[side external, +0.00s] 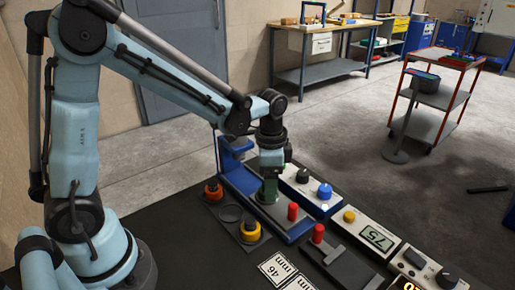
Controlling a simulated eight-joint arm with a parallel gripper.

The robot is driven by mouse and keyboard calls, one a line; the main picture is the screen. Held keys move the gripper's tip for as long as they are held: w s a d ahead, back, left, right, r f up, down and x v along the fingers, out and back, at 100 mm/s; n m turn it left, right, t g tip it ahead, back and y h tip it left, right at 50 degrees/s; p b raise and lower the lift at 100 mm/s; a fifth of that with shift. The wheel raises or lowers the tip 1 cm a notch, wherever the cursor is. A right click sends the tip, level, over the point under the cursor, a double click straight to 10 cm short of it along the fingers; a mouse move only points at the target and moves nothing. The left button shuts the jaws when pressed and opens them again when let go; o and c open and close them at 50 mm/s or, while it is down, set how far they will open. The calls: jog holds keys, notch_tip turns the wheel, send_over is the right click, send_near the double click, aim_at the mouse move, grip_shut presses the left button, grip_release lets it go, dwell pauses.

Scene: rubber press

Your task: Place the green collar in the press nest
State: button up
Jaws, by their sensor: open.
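My gripper (268,190) points straight down over the base of the blue press (238,178). It is open. A dark green part (266,197), which looks like the green collar, shows at the fingertips, low over the press base. The fingers and the collar overlap in the picture, so I cannot tell whether the collar rests in the nest. The nest itself is hidden behind them.
A dark tray left of the press holds an orange collar (213,191), a yellow collar (250,231) and an empty ring (230,213) between them. Red pegs (292,212) and control boxes (306,190) stand close on the right. Number cards (277,268) lie in front.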

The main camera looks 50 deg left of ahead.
notch_tip(320, 180, up, 10)
jog(key=s+a+f+n+t, duration=0.1)
jog(key=s+n+t, duration=0.6)
jog(key=s, duration=0.1)
jog(key=shift+s+a+n, duration=0.2)
jog(key=shift+a+n, duration=0.1)
jog(key=shift+n, duration=0.1)
jog(key=shift+c, duration=0.3)
dwell(1.1)
